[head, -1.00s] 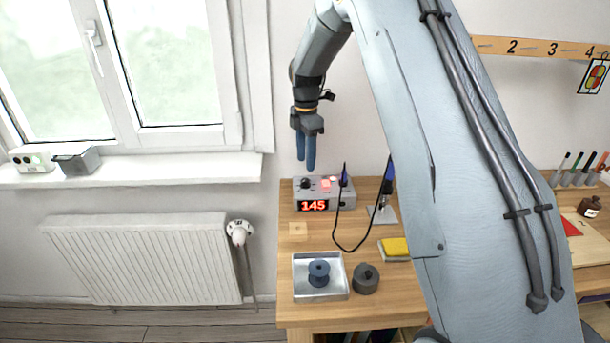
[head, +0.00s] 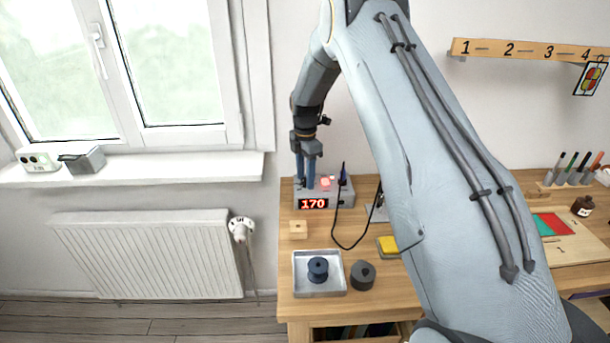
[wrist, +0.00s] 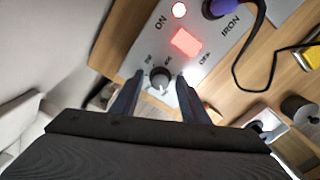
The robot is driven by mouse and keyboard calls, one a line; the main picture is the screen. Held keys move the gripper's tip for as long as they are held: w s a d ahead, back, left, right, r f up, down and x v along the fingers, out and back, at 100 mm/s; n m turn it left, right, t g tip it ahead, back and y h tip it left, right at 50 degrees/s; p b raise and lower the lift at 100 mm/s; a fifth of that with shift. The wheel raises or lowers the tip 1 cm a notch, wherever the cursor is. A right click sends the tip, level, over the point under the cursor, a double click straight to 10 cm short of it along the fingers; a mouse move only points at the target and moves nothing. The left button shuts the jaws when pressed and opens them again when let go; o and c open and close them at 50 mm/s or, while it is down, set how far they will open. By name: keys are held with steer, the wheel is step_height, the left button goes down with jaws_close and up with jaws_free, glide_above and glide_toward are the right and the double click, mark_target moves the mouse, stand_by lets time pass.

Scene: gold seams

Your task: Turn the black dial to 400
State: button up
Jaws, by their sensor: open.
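The grey soldering station (head: 335,197) stands at the back left of the wooden bench, its red display (head: 313,204) reading 170. The black dial (wrist: 160,77) with a pale pointer mark shows in the wrist view on the station's face, beside a lit red switch (wrist: 187,41). My gripper (wrist: 155,88) is open, with one blue finger on each side of the dial; whether they touch it I cannot tell. In the head view my gripper (head: 305,185) points down at the station, and its fingers hide the dial.
A metal tray (head: 341,278) with a dark blue spool (head: 318,268) and a dark round roll (head: 363,274) lie in front of the station. A black cable (head: 338,237) loops over the bench. A yellow sponge (head: 387,246) lies to the right. A windowsill (head: 200,167) is at left.

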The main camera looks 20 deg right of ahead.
jaws_close()
steer(key=shift+m, duration=0.3)
